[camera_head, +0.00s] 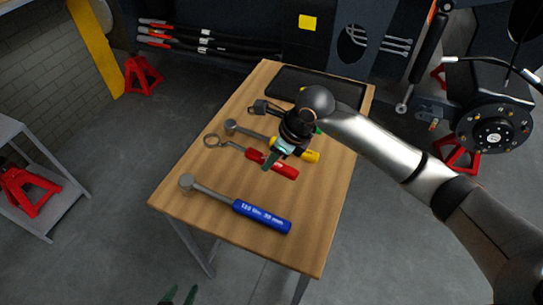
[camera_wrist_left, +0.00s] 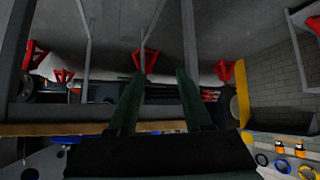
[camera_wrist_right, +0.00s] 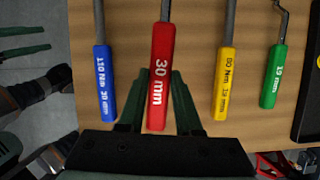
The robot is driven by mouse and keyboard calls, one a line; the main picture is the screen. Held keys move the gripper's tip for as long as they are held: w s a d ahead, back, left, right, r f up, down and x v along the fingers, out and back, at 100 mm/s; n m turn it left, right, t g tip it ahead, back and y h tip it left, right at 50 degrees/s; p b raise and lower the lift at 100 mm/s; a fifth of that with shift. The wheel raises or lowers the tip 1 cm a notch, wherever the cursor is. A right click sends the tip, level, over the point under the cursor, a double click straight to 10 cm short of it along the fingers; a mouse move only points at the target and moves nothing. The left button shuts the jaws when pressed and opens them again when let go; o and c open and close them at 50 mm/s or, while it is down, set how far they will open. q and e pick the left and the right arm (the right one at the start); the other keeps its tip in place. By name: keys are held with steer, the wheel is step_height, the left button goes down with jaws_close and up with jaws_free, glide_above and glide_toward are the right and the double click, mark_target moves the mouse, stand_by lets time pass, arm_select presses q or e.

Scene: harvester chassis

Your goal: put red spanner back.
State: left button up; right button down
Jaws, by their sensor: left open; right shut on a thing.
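The red spanner (camera_head: 285,170), with a ring end at its left and a red handle marked 30 mm, is on or just above the wooden table (camera_head: 175,200); I cannot tell if it touches the wood. My right gripper (camera_head: 269,162) is shut on its red handle, which shows between the fingers in the right wrist view (camera_wrist_right: 160,75). The gripper hides part of the handle in the head view. My left gripper (camera_head: 180,296) is open and empty at the bottom edge of the head view, apart from the table; its fingers also show in the left wrist view (camera_wrist_left: 158,95).
A blue-handled wrench (camera_head: 262,216) lies nearer on the table. A yellow-handled tool (camera_head: 309,156) and a green-handled tool (camera_wrist_right: 273,75) lie on the other side. A black tray (camera_head: 345,93) is at the table's far end. Red jack stands (camera_head: 143,75) stand around on the floor.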

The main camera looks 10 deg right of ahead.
steer(key=shift+f+b, duration=1.1)
steer(key=shift+f, duration=0.1)
step_height(320, 180, down, 4)
steer(key=b, duration=0.3)
steer(key=shift+f+b, duration=0.1)
steer(key=shift+b, duration=0.2)
steer(key=shift+w+f+b, duration=0.1)
steer(key=shift+f+b, duration=0.3)
steer(key=shift+f, duration=0.25)
arm_select(q)
steer(key=shift+h, duration=0.3)
steer(key=f, duration=0.1)
steer(key=w+d+f, duration=0.1)
steer(key=f, duration=0.1)
steer(key=d+f, duration=0.1)
steer(key=shift+w+d+f, duration=0.1)
steer(key=shift+w+f, duration=0.2)
steer(key=shift+f, duration=0.05)
arm_select(e)
steer(key=c, duration=0.9)
jaws_free()
steer(key=o, duration=0.3)
arm_select(q)
steer(key=shift+s+f, duration=0.2)
arm_select(e)
steer(key=shift+o, duration=0.4)
steer(key=shift+f, duration=0.1)
